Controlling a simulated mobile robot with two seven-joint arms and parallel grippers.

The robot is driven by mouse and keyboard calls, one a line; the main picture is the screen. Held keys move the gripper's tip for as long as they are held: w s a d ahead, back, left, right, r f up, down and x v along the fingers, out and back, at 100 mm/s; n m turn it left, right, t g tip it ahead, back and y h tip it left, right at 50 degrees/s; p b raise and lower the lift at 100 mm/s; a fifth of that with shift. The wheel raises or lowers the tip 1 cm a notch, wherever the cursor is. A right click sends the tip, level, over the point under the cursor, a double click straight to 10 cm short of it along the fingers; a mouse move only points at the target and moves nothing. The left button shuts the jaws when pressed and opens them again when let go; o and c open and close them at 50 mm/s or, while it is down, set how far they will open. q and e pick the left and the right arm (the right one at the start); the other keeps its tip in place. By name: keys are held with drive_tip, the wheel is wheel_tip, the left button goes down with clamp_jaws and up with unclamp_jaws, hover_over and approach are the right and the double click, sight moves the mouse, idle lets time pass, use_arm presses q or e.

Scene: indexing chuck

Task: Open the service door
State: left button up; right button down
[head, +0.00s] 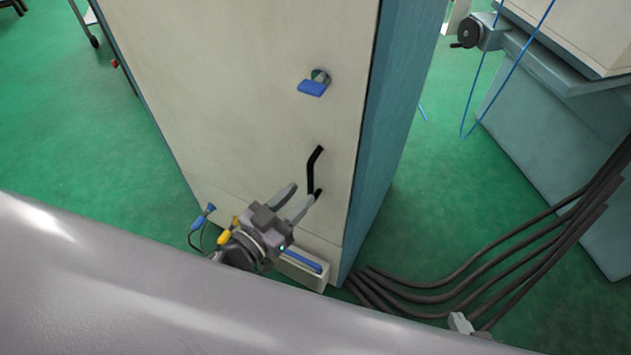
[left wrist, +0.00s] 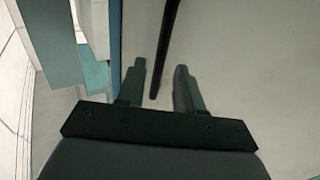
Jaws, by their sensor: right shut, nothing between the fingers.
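The service door is the pale front panel (head: 240,80) of a tall cabinet with blue-green sides. A black bar handle (head: 313,172) is on its lower right part; a blue lock-like piece (head: 313,87) on a round metal fitting sits above it. My left gripper (head: 299,197) is open in front of the door, fingers reaching toward the handle's lower end. In the left wrist view, the handle (left wrist: 168,45) runs between the two spread fingers of the gripper (left wrist: 160,68), with gaps on both sides. Whether it lies within finger depth is unclear. The door looks shut. My right gripper does not show.
A pale box with a blue strip (head: 303,267) sits at the cabinet's base, beside the left gripper. Thick dark cables (head: 430,285) cross the floor at right. A blue-grey machine (head: 545,125) stands at the right. Green floor (head: 130,160) left of the cabinet is clear.

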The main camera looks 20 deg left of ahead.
sight(311, 185)
use_arm(q)
drive_tip(key=shift+x, duration=2.5)
clamp_jaws()
